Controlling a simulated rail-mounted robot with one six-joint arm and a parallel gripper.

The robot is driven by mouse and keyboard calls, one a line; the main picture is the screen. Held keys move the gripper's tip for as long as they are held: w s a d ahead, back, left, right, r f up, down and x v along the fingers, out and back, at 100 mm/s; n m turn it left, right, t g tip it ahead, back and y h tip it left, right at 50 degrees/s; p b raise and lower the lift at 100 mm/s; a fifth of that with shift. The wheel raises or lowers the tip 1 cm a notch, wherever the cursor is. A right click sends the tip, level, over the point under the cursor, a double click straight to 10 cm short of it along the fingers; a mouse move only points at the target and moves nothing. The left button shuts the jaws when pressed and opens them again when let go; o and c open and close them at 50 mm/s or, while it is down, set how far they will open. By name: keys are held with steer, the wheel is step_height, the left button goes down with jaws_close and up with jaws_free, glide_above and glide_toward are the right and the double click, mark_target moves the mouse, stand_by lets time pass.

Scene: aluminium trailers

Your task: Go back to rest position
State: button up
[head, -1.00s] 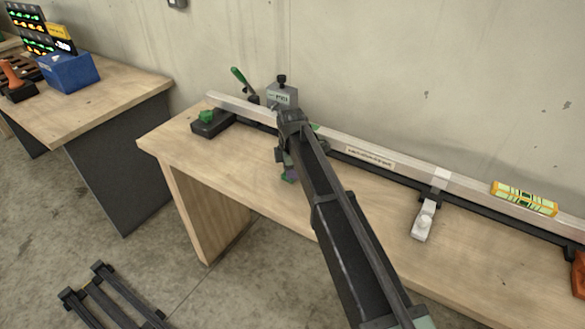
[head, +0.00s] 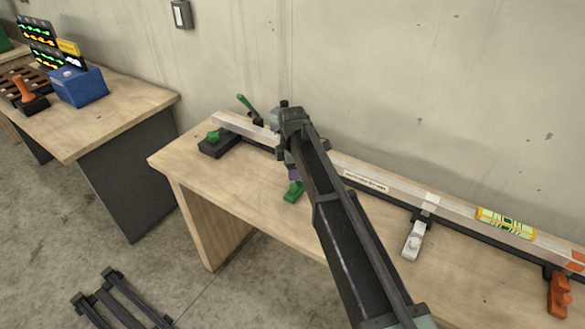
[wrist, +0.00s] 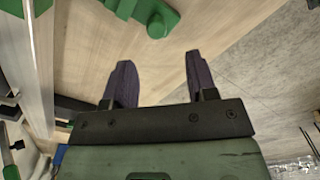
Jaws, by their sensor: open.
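My gripper (wrist: 160,60) is open in the wrist view, with its two dark purple fingers apart and nothing between them. In the head view my own arm mostly hides it; only a bit of purple finger (head: 292,174) shows above the workbench (head: 235,185). A green clamp-like piece (head: 293,191) lies on the bench just below it. In the wrist view this green piece (wrist: 145,14) is beyond the fingertips, apart from them.
A long aluminium bar (head: 385,185) runs along the bench's back, with a white clamp (head: 413,241), an orange clamp (head: 560,295) and a yellow level (head: 506,223). A blue box (head: 78,87) stands on the left table. The bench's front strip looks mostly clear.

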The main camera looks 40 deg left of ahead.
steer(key=shift+r, duration=0.2)
stand_by(0.3)
steer(key=shift+m, duration=0.9)
steer(key=s+d+m, duration=0.2)
steer(key=d+m, duration=0.6)
steer(key=d, duration=1.2)
steer(key=s+d+m, duration=0.3)
steer(key=d+m, duration=0.6)
steer(key=d, duration=1.2)
steer(key=s+d+m, duration=0.2)
steer(key=d+m, duration=0.7)
steer(key=d, duration=1.2)
steer(key=shift+s+d, duration=0.15)
steer(key=shift+d, duration=0.1)
